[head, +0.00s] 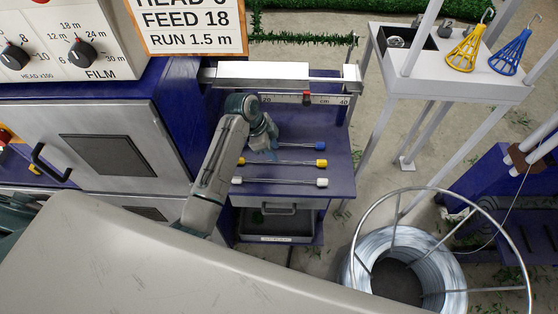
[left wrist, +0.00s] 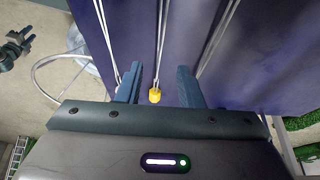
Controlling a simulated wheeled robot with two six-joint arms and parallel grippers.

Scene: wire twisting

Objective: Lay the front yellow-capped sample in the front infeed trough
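The yellow-capped sample (head: 290,162) is a thin wire bundle lying across the blue table, between the blue-capped and white-capped ones. My left gripper (head: 264,143) is low over the samples, near their left part. In the left wrist view, the open fingers of the left gripper (left wrist: 159,70) stand on either side of the yellow cap (left wrist: 155,95) and its wires; nothing is clamped. I cannot tell whether the fingers touch the table. I cannot make out the infeed trough for certain. My right gripper is not in view.
The blue-capped sample (head: 300,145) lies behind, the white-capped sample (head: 290,181) in front. A scaled rail (head: 275,98) runs along the table's back. A cabinet machine (head: 100,140) stands left. A wire coil (head: 365,255) in a ring frame stands on the floor at right.

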